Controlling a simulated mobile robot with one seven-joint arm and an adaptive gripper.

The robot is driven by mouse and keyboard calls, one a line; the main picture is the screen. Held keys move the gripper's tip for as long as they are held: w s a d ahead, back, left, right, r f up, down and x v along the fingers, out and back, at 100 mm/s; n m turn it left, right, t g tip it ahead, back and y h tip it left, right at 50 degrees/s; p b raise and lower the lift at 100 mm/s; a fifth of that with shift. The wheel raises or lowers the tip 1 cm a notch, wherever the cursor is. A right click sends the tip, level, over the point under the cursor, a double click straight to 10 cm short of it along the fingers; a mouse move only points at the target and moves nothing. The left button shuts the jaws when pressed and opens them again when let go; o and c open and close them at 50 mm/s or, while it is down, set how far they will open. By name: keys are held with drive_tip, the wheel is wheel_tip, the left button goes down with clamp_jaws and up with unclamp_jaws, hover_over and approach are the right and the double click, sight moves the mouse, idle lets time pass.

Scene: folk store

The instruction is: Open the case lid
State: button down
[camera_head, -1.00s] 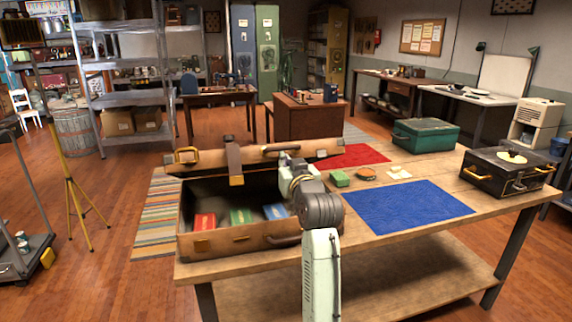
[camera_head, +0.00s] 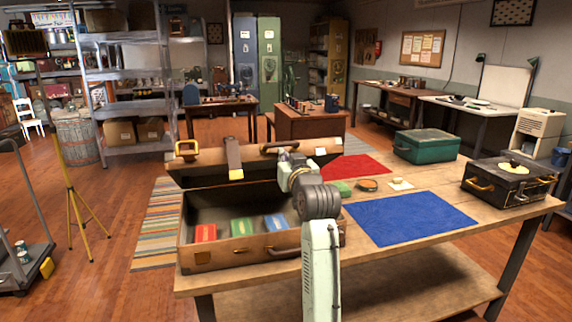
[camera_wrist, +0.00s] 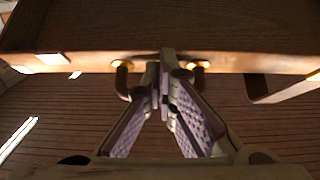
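A brown case (camera_head: 215,255) lies on the wooden table at the left. Its lid (camera_head: 205,172) is raised at the back, with the dark inside showing. Coloured packets, red (camera_head: 205,232), green (camera_head: 241,228) and blue (camera_head: 276,222), are in its base. My gripper (camera_head: 288,158) is at the right part of the lid's edge. In the wrist view my gripper (camera_wrist: 163,75) has its fingers close together, in front of a dark handle (camera_wrist: 123,85) with brass mounts on the lid edge (camera_wrist: 90,63). The fingers hide the handle's middle, and I see nothing pinched between them.
Right of the case are a blue mat (camera_head: 410,217), a red mat (camera_head: 350,166), a green box (camera_head: 425,147) and a black case (camera_head: 505,180). A small green block (camera_head: 341,188) and a round brown item (camera_head: 367,185) lie near my arm. A yellow tripod (camera_head: 72,200) stands left.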

drive_tip(key=shift+w+r, duration=0.15)
drive_tip(key=shift+r, duration=0.2)
drive_tip(key=shift+w+a+r, duration=0.1)
drive_tip(key=shift+w+r, duration=0.05)
idle(0.8)
drive_tip(key=v, duration=1.1)
drive_tip(key=shift+b, duration=0.45)
